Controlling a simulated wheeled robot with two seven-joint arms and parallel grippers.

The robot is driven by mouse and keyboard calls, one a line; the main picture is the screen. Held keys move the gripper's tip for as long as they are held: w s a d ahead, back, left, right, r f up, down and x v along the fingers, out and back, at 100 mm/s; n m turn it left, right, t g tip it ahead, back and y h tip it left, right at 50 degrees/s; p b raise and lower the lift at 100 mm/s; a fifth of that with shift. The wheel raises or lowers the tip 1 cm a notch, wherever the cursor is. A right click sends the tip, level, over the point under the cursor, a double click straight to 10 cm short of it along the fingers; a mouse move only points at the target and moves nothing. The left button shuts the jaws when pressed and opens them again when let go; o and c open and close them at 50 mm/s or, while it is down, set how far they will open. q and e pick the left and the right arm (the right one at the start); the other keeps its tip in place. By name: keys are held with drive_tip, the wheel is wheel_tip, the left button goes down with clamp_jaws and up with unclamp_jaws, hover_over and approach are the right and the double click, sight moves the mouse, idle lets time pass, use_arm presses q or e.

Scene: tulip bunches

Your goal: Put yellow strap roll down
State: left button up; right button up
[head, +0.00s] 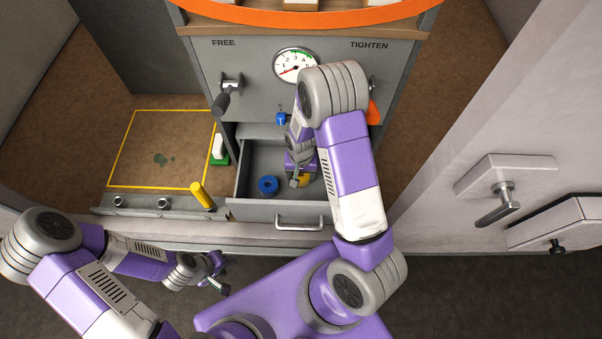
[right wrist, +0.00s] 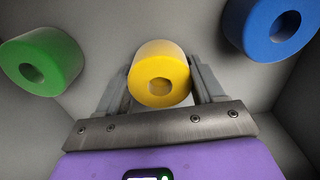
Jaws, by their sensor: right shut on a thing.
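The yellow strap roll (right wrist: 160,75) is between the fingers of my right gripper (right wrist: 160,88), which is shut on it. In the head view the yellow roll (head: 304,181) shows partly behind my right gripper (head: 299,178), inside the open drawer (head: 285,211). I cannot tell whether the roll touches the drawer floor. A blue strap roll (head: 268,185) lies in the drawer to the left, and it also shows in the right wrist view (right wrist: 255,25). A green roll (right wrist: 45,62) shows in the right wrist view; my arm hides it in the head view. My left gripper (head: 217,278) is low at the left, outside the drawer; its fingers are unclear.
A grey panel with a gauge (head: 296,65) and a lever (head: 227,93) stands behind the drawer. Left of it are a yellow-outlined board (head: 140,140), a yellow cylinder (head: 202,195) and a green-and-white object (head: 219,150). A cabinet door handle (head: 497,205) is at right.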

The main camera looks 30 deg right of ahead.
drive_tip(key=o, duration=1.3)
drive_tip(key=shift+c, duration=0.2)
wheel_tip(320, 180, up, 8)
drive_tip(key=p, duration=0.3)
drive_tip(key=shift+f, duration=0.1)
